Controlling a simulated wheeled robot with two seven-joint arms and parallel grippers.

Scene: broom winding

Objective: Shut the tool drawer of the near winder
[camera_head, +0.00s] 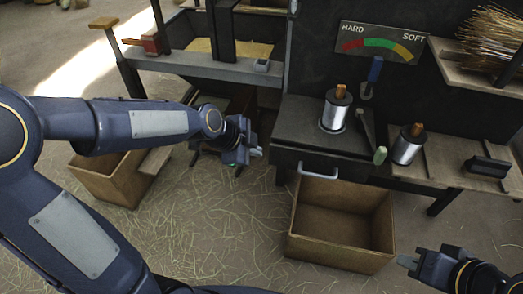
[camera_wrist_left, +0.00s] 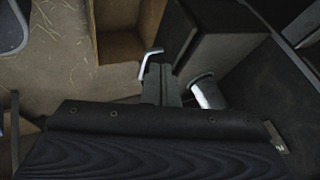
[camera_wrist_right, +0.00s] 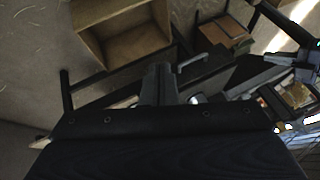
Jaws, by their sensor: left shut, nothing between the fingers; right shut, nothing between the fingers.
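The near winder (camera_head: 300,122) is a dark bench at centre right. A pale bar handle (camera_head: 318,173) is on its dark drawer front (camera_head: 285,160), just under the top. No open drawer interior shows, and I cannot tell whether a small gap remains. The handle also shows in the left wrist view (camera_wrist_left: 150,53) and the right wrist view (camera_wrist_right: 191,61). My left gripper (camera_head: 257,153) is shut and empty, left of the drawer front and apart from the handle. My right gripper (camera_head: 407,261) is shut and empty at lower right, clear of the winder.
An open wooden crate (camera_head: 340,265) stands on the floor below the handle. Metal spools (camera_head: 335,112) and (camera_head: 407,148) stand on the winder and the wooden shelf beside it. Another wooden box (camera_head: 110,190) is at left. Straw-strewn floor (camera_head: 220,225) lies clear between the boxes.

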